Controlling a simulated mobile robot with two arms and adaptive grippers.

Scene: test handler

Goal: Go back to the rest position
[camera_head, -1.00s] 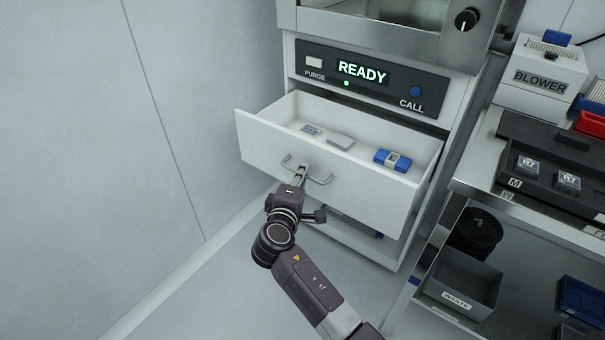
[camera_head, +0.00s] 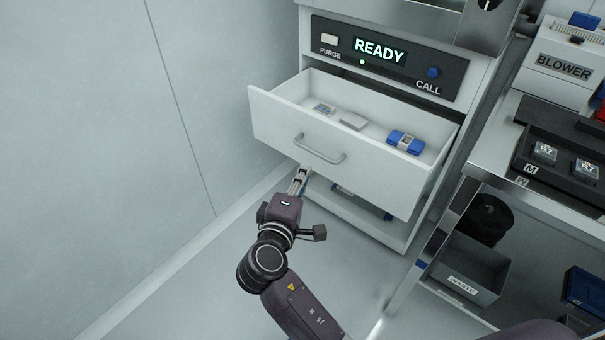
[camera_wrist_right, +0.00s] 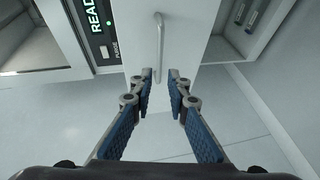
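My right gripper (camera_head: 302,172) is just below and in front of the drawer's handle (camera_head: 319,150), apart from it. In the right wrist view its two blue-padded fingers (camera_wrist_right: 160,76) are spread with nothing between them. The handle (camera_wrist_right: 159,48) shows beyond the fingertips there. The white drawer (camera_head: 270,120) stands pulled out under the READY panel (camera_head: 380,50). A blue item (camera_head: 405,142) and flat grey pieces (camera_head: 353,121) lie in it. My left gripper is not in view.
A metal bench (camera_head: 480,160) stands at the right, with a black tray (camera_head: 520,160) and the blower (camera_head: 562,68) on it. A waste bin (camera_head: 463,284) is on its lower shelf. A wall is at the left. Floor in front of the drawer is clear.

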